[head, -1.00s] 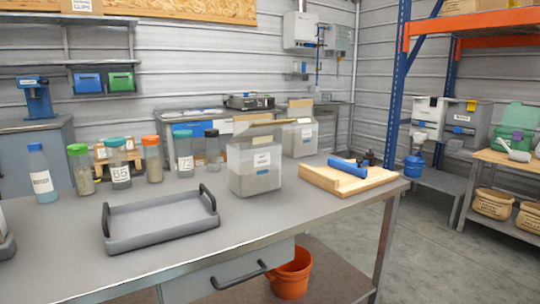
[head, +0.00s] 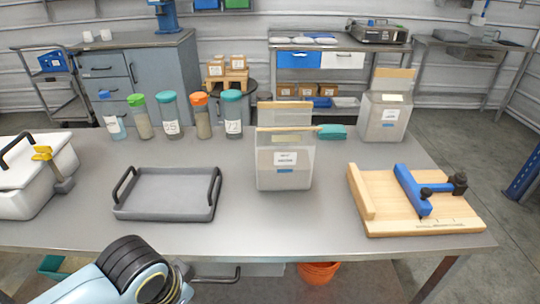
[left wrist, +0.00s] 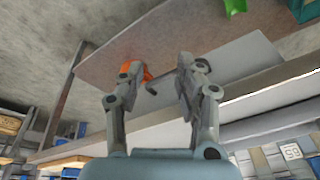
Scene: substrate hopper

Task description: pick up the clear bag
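A clear bag (head: 284,178) with a white label, a blue mark and a tan top strip stands upright mid-table in the head view. Another tan-topped bag (head: 291,113) shows close behind it, partly hidden. A similar clear bag (head: 384,122) stands at the back right of the table. My left gripper (left wrist: 160,68) shows in the left wrist view with its two fingers apart and nothing between them. In the head view only my left arm shows at the bottom left, well short of the bags. My right gripper is in neither view.
A grey tray (head: 168,218) lies left of the front bag. A wooden board (head: 440,228) with a blue bar (head: 411,190) lies to the right. Several lidded jars line the back edge. A white bin (head: 50,185) stands far left. The table's front middle is clear.

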